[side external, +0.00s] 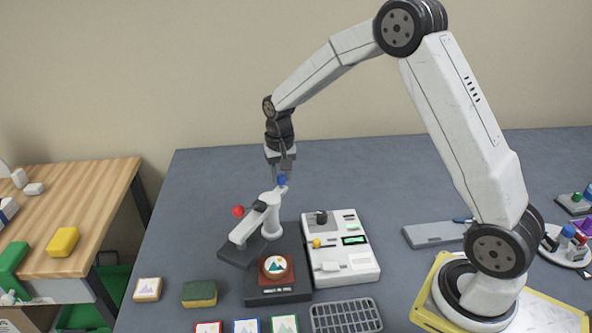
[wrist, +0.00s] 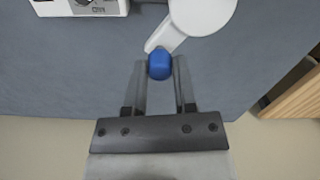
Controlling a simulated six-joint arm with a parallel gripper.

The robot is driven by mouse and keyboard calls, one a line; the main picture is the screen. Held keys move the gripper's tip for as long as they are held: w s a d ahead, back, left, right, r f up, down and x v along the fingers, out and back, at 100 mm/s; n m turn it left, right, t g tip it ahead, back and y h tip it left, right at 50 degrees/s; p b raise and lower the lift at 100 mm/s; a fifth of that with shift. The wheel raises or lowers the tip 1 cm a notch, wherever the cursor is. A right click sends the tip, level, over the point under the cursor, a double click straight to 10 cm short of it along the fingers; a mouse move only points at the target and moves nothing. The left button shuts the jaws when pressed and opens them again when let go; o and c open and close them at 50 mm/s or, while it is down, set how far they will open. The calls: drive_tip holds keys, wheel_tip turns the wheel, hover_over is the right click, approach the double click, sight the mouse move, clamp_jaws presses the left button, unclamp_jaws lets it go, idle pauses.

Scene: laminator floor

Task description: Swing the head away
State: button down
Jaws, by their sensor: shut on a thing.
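The press has a white swing head (side external: 256,222) on a post, with a red knob (side external: 238,211) on its side. The head points toward the front left, beside a dark base (side external: 262,298). A round piece with a mountain picture (side external: 275,266) lies uncovered on the base. A short white handle with a blue knob (side external: 282,181) rises at the back of the head. My gripper (side external: 281,167) is shut on the blue knob from above. In the wrist view the blue knob (wrist: 160,66) sits between the two fingertips, and the white head (wrist: 203,14) is beyond it.
A white control box (side external: 343,262) stands close to the right of the press. A grey grate (side external: 345,317), a sponge (side external: 199,293) and several picture cards (side external: 247,326) lie in front. The mat behind the press is clear. A wooden table (side external: 95,200) is at the left.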

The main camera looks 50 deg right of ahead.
drive_tip(key=shift+s+a+m, duration=0.1)
drive_tip(key=shift+s+m, duration=0.55)
drive_tip(key=shift+m, duration=0.7)
drive_tip(key=shift+s+a+m, duration=0.15)
drive_tip(key=shift+s+m, duration=0.45)
drive_tip(key=shift+m, duration=0.7)
drive_tip(key=shift+s+a+m, duration=0.1)
drive_tip(key=shift+s+m, duration=0.55)
drive_tip(key=shift+m, duration=0.7)
drive_tip(key=shift+c, duration=2.1)
unclamp_jaws()
drive_tip(key=shift+r, duration=0.1)
wheel_tip(320, 180, up, 8)
drive_tip(key=shift+s+f, duration=0.1)
drive_tip(key=shift+f, duration=0.1)
